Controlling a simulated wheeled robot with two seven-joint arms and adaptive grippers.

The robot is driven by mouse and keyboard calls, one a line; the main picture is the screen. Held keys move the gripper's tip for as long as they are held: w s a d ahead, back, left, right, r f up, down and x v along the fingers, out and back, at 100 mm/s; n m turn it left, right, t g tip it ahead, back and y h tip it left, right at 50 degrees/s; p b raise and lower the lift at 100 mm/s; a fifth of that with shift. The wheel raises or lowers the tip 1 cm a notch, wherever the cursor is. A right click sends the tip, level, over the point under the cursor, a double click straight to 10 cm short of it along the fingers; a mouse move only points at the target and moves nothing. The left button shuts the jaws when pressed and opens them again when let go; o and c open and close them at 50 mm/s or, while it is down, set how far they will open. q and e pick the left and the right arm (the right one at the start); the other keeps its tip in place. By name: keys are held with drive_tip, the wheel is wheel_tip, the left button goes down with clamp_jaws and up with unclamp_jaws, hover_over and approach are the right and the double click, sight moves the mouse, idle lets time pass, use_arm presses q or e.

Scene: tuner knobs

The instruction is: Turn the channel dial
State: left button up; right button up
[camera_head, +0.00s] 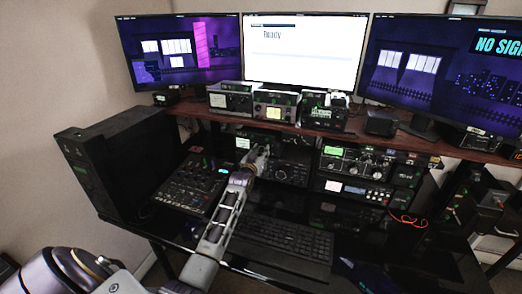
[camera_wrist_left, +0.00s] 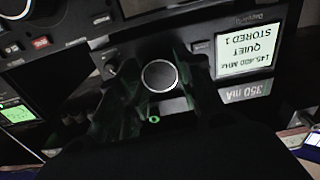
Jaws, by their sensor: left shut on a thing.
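My left gripper (camera_head: 259,160) reaches in to the front of a dark radio unit (camera_head: 290,172) on the desk's middle shelf. In the left wrist view, a round dark knob with a light rim, which looks like the channel dial (camera_wrist_left: 160,76), sits between the two fingers of the left gripper (camera_wrist_left: 158,82). The fingers are closed in on its sides. In the head view the gripper hides the knob. My right gripper is not in view.
A mixer panel (camera_head: 193,184) lies left of my left arm, and a keyboard (camera_head: 284,238) lies to its right. More radio units with knobs (camera_head: 355,163) stand to the right. Above, a shelf (camera_head: 386,139) carries small devices and three monitors; the middle monitor (camera_head: 303,50) reads Ready.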

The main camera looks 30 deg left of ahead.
use_arm(q)
drive_tip(key=shift+m+p, duration=0.45)
drive_tip(key=shift+m, duration=0.45)
drive_tip(key=o, duration=0.8)
drive_tip(key=shift+v, duration=6)
drive_tip(key=shift+f, duration=0.1)
